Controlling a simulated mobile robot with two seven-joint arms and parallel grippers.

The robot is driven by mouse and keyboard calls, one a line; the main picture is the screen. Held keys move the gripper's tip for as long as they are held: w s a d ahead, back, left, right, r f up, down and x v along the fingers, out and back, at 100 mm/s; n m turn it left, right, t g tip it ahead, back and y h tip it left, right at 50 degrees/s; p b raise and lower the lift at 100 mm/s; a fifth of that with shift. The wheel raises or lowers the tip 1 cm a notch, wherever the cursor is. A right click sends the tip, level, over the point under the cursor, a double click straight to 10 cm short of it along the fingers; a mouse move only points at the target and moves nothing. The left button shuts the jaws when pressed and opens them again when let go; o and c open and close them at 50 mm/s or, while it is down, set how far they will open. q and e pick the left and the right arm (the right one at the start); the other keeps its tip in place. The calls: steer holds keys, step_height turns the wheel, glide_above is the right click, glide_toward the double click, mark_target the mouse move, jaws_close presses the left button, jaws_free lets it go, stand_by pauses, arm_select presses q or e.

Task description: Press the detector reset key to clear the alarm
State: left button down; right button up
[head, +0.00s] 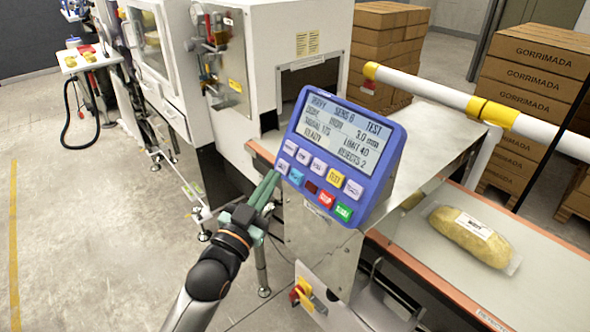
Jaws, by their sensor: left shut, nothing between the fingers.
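The detector panel (375,185) is a blue tilted box with a lit screen (340,130) above two rows of keys. The screen's bottom line seems to read READY and REJECTS 2. The lower row holds a cyan key (296,176), a dark red key (311,187), a red key (326,198) and a green key (343,211). Key labels are mostly too small to read, so I cannot tell which is reset. My left gripper (272,178) is shut and empty, its green fingertips close to the panel's lower left edge; contact is unclear. My right gripper is out of view.
A packed loaf (465,235) lies on the belt (540,285) at right. A white and yellow rail (480,108) crosses above. A red and yellow switch (301,293) sits below the panel. Stacked cartons (530,75) stand behind. The floor at left is mostly clear.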

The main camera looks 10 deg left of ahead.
arm_select(q)
steer(key=shift+s+a+r+p, duration=0.5)
steer(key=shift+s+a, duration=0.05)
steer(key=shift+s, duration=0.2)
steer(key=s+a+r, duration=0.2)
steer(key=s+a, duration=0.1)
steer(key=s, duration=0.1)
steer(key=shift+a+r+p, duration=0.2)
steer(key=shift+r+p, duration=0.15)
steer(key=shift+s, duration=0.1)
stand_by(0.3)
steer(key=s+d+f+n+g+y, duration=0.1)
steer(key=s+f+g, duration=0.2)
steer(key=f, duration=0.7)
steer(key=s+f+n+g+y, duration=0.1)
steer(key=s+f+g, duration=0.15)
steer(key=f, duration=0.75)
steer(key=s+d+f+n+g, duration=0.1)
steer(key=s+f+g, duration=0.4)
steer(key=s+f, duration=0.9)
steer(key=shift+d+f, duration=0.65)
steer(key=shift+f, duration=0.1)
